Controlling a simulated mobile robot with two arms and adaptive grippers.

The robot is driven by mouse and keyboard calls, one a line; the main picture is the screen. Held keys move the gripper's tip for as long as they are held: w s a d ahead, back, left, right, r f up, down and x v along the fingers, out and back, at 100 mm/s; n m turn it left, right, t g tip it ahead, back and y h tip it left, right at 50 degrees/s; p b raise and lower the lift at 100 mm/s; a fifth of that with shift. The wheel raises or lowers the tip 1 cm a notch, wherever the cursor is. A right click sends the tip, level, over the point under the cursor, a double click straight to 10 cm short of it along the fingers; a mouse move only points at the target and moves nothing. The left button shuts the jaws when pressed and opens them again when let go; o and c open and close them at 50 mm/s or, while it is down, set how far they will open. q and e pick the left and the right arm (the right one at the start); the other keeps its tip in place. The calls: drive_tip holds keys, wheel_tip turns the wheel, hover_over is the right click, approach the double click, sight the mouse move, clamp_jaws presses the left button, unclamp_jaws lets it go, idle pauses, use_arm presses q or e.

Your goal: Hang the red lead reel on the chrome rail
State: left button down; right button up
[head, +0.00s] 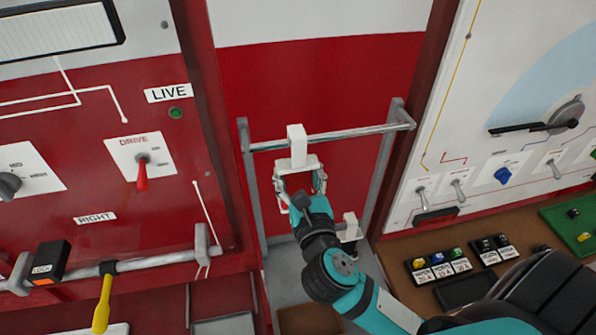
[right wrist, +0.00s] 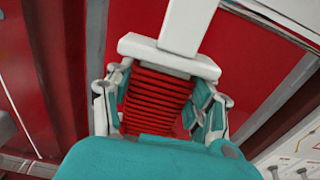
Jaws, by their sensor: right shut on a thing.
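The red lead reel (right wrist: 158,97) shows in the right wrist view as red coils below a white cap and upright white hanger (right wrist: 188,22). My right gripper (right wrist: 160,112) is shut on it, with a finger at each side. In the head view the right gripper (head: 300,183) is just below the chrome rail (head: 350,133). The reel's white hanger (head: 297,148) rises from the gripper to the rail, its top overlapping the bar. I cannot tell whether it hooks over the bar or stands in front. My left gripper is not in view.
Grey posts (head: 380,170) carry the rail in a recess between red and white panels. A white bracket (head: 350,228) is low beside my arm. At left, a lower rail (head: 160,262) holds a black box (head: 50,262) and a yellow-handled item (head: 103,300). Switches line the right panel.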

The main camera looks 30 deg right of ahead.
drive_tip(key=shift+f, duration=0.15)
drive_tip(key=shift+w+a, duration=0.1)
drive_tip(key=shift+w, duration=0.15)
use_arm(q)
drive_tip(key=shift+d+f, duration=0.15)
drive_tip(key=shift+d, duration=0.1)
use_arm(e)
drive_tip(key=o, duration=1.3)
drive_tip(key=shift+s, duration=0.1)
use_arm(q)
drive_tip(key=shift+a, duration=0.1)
use_arm(e)
drive_tip(key=shift+o, duration=0.2)
